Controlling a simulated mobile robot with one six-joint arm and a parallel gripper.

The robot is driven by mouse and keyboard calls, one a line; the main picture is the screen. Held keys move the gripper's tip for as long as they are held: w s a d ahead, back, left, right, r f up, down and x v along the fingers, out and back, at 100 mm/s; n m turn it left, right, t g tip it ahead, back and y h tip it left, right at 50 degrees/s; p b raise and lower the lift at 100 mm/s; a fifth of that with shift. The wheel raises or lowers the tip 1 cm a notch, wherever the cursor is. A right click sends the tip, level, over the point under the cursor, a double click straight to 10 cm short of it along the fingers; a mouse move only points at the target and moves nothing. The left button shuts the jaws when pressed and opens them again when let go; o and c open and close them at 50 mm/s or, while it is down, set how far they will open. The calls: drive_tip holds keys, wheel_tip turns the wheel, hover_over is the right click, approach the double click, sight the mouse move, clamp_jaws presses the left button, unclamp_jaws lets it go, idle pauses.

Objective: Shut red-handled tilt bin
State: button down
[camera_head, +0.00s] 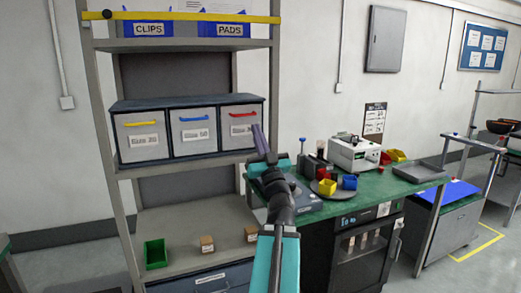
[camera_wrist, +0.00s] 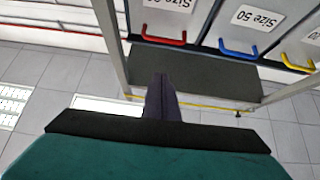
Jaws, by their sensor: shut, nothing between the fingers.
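The red-handled tilt bin (camera_head: 240,135) is the rightmost of three grey-fronted bins in a dark cabinet on the rack's middle shelf. Its red handle (camera_head: 243,115) is near the top of its front, above a white label. In the head view its front looks about in line with its neighbours; a slight tilt cannot be told. My gripper (camera_head: 256,128) is shut and empty, at the bin's right side in the picture. In the wrist view, which is upside down, the fingers (camera_wrist: 160,82) point toward the rack, and the red handle (camera_wrist: 163,40) appears beyond the fingertips.
The blue-handled bin (camera_head: 193,131) and yellow-handled bin (camera_head: 140,135) stand to the left. A rack post (camera_head: 273,85) rises close to my gripper. A green bench (camera_head: 385,190) with small bins and an instrument lies right. A green bin (camera_head: 155,254) sits on the lower shelf.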

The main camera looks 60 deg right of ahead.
drive_tip(key=shift+b+v, duration=1.35)
drive_tip(key=shift+b, duration=1.85)
drive_tip(key=shift+s+a+f+b, duration=0.15)
drive_tip(key=shift+s+a+b, duration=0.05)
drive_tip(key=shift+b, duration=0.65)
drive_tip(key=shift+s+a+b, duration=0.2)
drive_tip(key=shift+s+b, duration=0.05)
drive_tip(key=shift+b, duration=0.45)
drive_tip(key=shift+s, duration=0.15)
